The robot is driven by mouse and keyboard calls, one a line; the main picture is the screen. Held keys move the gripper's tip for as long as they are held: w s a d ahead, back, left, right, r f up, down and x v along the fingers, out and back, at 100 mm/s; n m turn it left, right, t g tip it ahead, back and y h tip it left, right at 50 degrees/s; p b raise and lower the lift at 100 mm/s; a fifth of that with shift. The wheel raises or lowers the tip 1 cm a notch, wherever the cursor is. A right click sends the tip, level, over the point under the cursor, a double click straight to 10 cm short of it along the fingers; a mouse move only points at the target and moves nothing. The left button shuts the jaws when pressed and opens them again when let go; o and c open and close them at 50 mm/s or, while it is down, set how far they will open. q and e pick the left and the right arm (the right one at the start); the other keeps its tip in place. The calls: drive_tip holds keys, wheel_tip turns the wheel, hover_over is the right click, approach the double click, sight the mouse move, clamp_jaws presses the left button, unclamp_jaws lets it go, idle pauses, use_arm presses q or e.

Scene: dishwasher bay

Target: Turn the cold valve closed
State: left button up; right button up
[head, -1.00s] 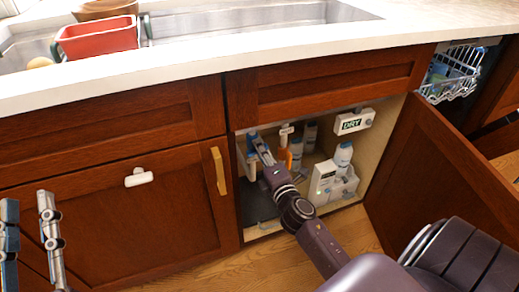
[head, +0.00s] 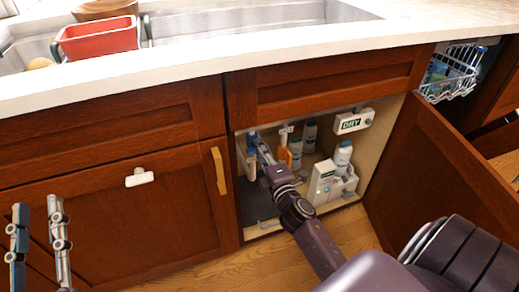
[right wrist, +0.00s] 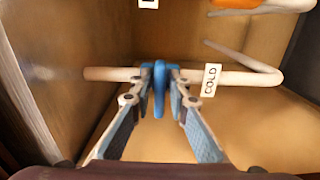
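The cold valve's blue handle (right wrist: 159,88) sits on a pale pipe beside a white COLD label (right wrist: 210,80) in the right wrist view. The handle looks upright and edge-on to me, across the pipe. My right gripper (right wrist: 160,76) has its fingertips close on both sides of the blue handle. In the head view, my right gripper (head: 262,152) reaches inside the open sink cabinet, at the blue part; the contact is too small to see there. My left gripper (head: 38,208) is empty at the lower left, fingers apart.
An orange part (right wrist: 235,3) is at the top of the right wrist view. White bottles (head: 343,156) and a white caddy (head: 325,183) stand right of my arm. A DRY box (head: 353,121) hangs on the cabinet wall. The open cabinet door (head: 440,170) is at the right.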

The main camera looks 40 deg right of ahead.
drive_tip(key=o, duration=0.4)
drive_tip(key=v, duration=1.2)
idle(0.3)
